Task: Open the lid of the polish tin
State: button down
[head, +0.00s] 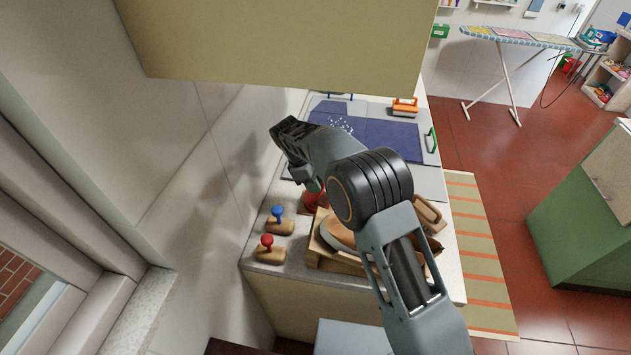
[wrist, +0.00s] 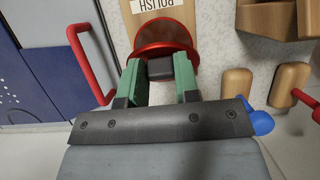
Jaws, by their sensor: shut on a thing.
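The red polish tin (wrist: 172,32) is at the top middle of the wrist view, by a wooden plate (wrist: 150,8) lettered POLISH. Its curved red rim faces my gripper. My gripper (wrist: 160,72) has its green fingers on either side of a dark block at the tin's near edge and is shut on it. The block looks like the lid's tab. I cannot tell how far the lid is raised. In the head view, part of the red tin (head: 314,200) shows below my gripper (head: 314,184), and my arm hides much of the area around it.
A wooden box (head: 322,258) with a brown item stands close on the near side. Blue-knobbed (head: 278,213) and red-knobbed (head: 267,241) wooden pieces stand to the left. A blue panel (head: 385,135) lies behind. A red handle (wrist: 78,62) is left of the fingers.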

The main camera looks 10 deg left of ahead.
aim_at(306, 194)
jog(key=shift+a+r, duration=0.3)
jog(key=shift+a, duration=0.05)
jog(key=shift+a+r+p, duration=0.25)
jog(key=shift+a+p, duration=0.25)
jog(key=shift+a, duration=0.05)
jog(key=shift+a+r+p, duration=0.1)
jog(key=shift+a+p, duration=0.2)
jog(key=shift+a, duration=0.25)
jog(key=shift+a+f+p, duration=0.25)
jog(key=shift+a+p, duration=0.2)
jog(key=shift+a, duration=0.85)
jog(key=shift+f, duration=0.1)
